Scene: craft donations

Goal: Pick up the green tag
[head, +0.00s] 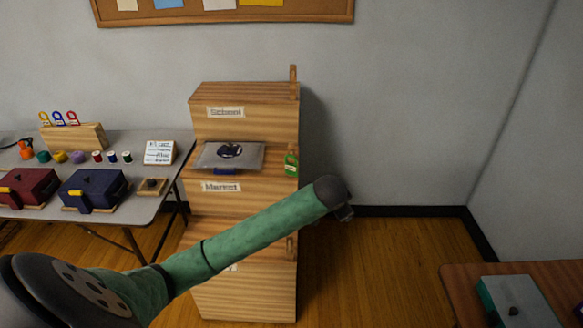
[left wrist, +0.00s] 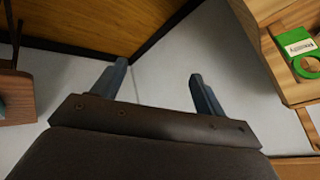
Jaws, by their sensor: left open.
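In the left wrist view the green tag (left wrist: 286,37) is at the upper right, with a white label and a round ring end, on a wooden surface. My left gripper (left wrist: 157,76) is open, with nothing between its fingers, and the tag is well outside them. In the head view my left arm reaches right across the unit's front; its dark wrist end is below and right of the tag, hiding most of the gripper. My right gripper is not in view.
The wooden unit (head: 247,98) has a raised post at its right edge. A table (head: 142,209) with boxes and spools stands left. Another table (head: 461,288) is at lower right. The floor right of the unit is clear.

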